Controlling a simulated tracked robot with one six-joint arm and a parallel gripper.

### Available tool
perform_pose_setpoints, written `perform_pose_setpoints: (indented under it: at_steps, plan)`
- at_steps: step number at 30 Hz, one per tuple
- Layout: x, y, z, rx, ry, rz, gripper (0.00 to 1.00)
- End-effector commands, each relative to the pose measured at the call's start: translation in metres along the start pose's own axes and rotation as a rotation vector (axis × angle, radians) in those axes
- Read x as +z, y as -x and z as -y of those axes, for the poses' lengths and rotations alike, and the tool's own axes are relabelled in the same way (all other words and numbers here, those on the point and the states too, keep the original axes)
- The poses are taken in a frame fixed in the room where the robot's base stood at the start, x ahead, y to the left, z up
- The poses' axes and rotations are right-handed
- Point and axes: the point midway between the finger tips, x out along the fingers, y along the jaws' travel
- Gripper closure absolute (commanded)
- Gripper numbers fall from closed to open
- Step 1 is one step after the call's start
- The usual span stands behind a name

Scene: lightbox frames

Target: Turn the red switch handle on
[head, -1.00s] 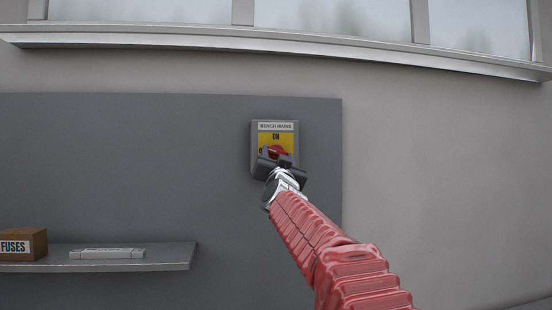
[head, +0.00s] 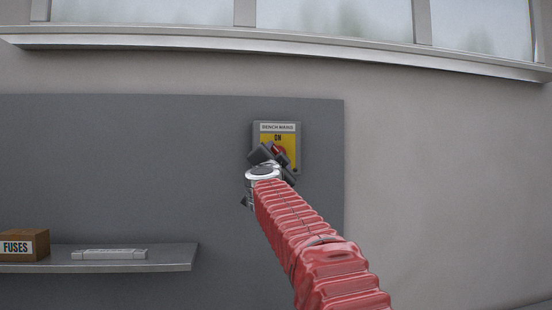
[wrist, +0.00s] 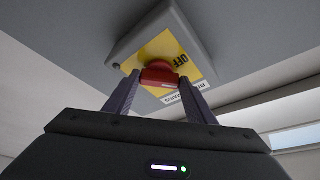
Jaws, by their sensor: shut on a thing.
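The switch is a grey box (head: 297,163) on the wall panel, with a yellow face, a white BENCH MAINS label (head: 277,127) and the word ON at the top of the face. Its red handle (head: 279,150) shows partly in the head view, behind my gripper (head: 275,158). In the wrist view the red handle (wrist: 158,74) sits between the two fingers of my gripper (wrist: 159,80), which are shut on it. The word OFF (wrist: 181,60) shows beside the handle there. The handle's exact angle is hard to tell.
A shelf (head: 180,258) at the lower left holds a FUSES box (head: 25,244) and a flat pale item (head: 110,254). A window ledge (head: 280,50) runs above. The grey panel (head: 130,160) left of the switch is clear.

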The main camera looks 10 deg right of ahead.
Motion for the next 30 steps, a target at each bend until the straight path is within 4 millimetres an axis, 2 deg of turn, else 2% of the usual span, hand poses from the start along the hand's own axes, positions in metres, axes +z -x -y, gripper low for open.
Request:
perform_pose_setpoints:
  at_steps: [21,30]
  plan:
    - [-0.0019,-0.0021,0.0015,0.199,-0.466,-0.003,0.72]
    - [-0.0032,-0.0025,0.0018,0.262,-0.614,-0.004,0.72]
